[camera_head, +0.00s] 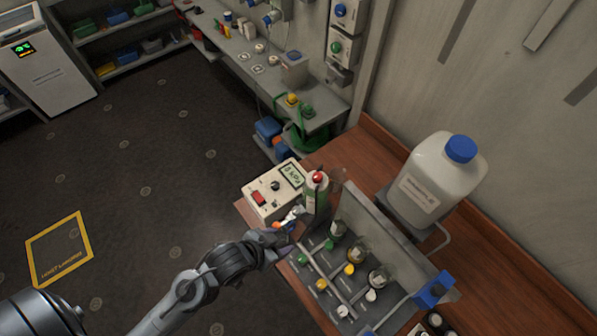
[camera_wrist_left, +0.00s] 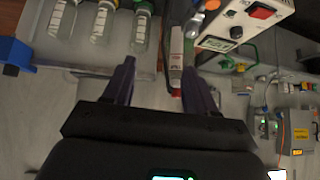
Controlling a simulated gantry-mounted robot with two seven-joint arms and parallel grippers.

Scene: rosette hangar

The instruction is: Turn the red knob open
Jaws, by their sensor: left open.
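A red round knob or cap (camera_head: 318,178) tops a green-and-white upright canister at the near corner of the wooden bench; which of the two it is, I cannot tell. My left gripper (camera_head: 286,226) is beside the canister's lower left, below the red top, and appears apart from it. In the left wrist view the gripper (camera_wrist_left: 158,74) is open, two dark fingers spread with nothing held. A narrow red-and-white object (camera_wrist_left: 176,62) shows beyond the gap between the fingers. My right gripper is not in view.
A beige meter box (camera_head: 272,192) with a display, black dial and red switch stands left of the canister. A grey tray (camera_head: 390,250) with several small bottles lies to the right. A large white jug (camera_head: 432,178) with blue cap stands behind. Open floor lies left.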

